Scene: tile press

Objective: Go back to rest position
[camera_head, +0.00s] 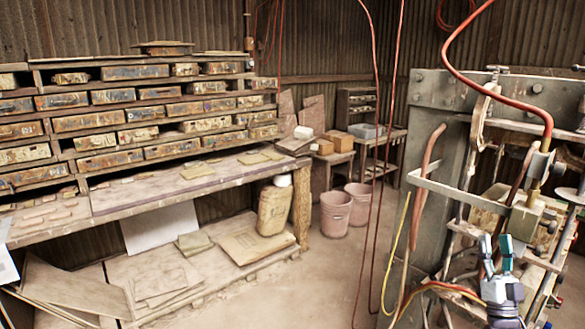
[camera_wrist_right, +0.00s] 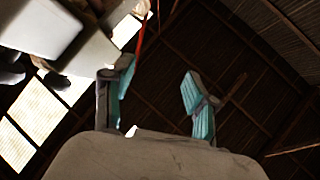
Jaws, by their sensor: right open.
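My right gripper (camera_head: 496,254) is at the lower right of the head view, pointing up in front of the tile press (camera_head: 435,130). Its two teal-padded fingers are apart with nothing between them. In the right wrist view the same gripper (camera_wrist_right: 155,97) is open and empty, with the dark roof behind it. I cannot tell from the head view whether it touches the press. The left gripper is not in view.
A wooden bench (camera_head: 150,202) with a rack of tile boxes (camera_head: 107,122) stands along the left wall. Two pink buckets (camera_head: 335,214) stand on the floor at the back. Hoses (camera_head: 383,150) hang near the press. The floor (camera_head: 300,285) in the middle is clear.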

